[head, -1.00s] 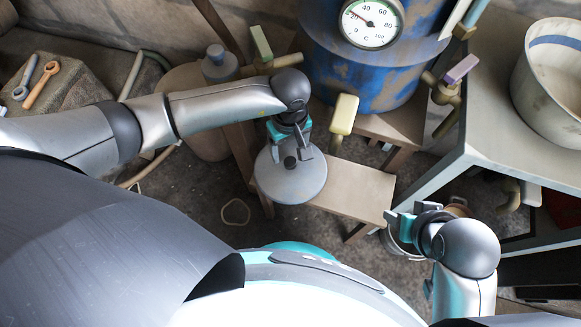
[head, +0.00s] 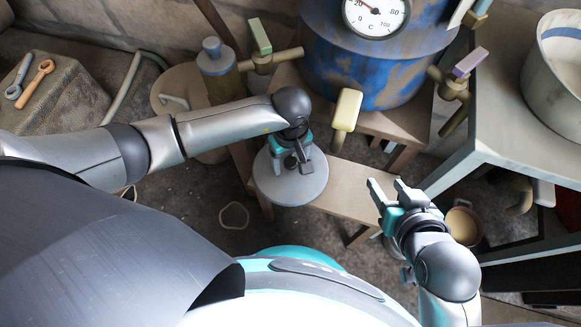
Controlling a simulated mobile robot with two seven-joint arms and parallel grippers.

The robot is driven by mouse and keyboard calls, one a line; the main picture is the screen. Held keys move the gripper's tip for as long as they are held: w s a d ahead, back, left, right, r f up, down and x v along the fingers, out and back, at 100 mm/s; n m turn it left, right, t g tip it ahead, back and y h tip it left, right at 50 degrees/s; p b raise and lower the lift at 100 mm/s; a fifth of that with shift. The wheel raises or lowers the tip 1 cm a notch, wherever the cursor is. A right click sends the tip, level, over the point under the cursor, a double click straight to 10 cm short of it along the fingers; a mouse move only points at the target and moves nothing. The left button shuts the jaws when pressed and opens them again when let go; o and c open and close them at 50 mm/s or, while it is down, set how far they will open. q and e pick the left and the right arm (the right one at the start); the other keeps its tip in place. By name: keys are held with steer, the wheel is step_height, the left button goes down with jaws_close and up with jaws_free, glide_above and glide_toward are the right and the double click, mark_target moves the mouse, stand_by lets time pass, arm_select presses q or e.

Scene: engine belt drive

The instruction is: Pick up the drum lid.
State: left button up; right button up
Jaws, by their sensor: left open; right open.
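A grey round lid (head: 290,191) with a small dark knob shows near the middle of the head view, at the left end of a wooden bench. What lies under it is hidden. A tan round drum (head: 168,78) stands to the left, with a pale curved handle (head: 174,101) on its top; my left arm hides part of it. I cannot tell which is the drum lid. My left gripper (head: 298,165) is open above the grey lid, with its fingers by the knob; contact is unclear.
A blue, rusty drum (head: 372,72) with a gauge (head: 376,14) stands at the back. Valves with yellow (head: 346,109), green (head: 261,36) and purple (head: 470,62) handles stick out nearby. A grey table (head: 520,145) with a large pot (head: 562,65) is at right.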

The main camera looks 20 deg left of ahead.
arm_select(q)
steer(key=shift+f, duration=0.1)
jaws_close()
stand_by(0.7)
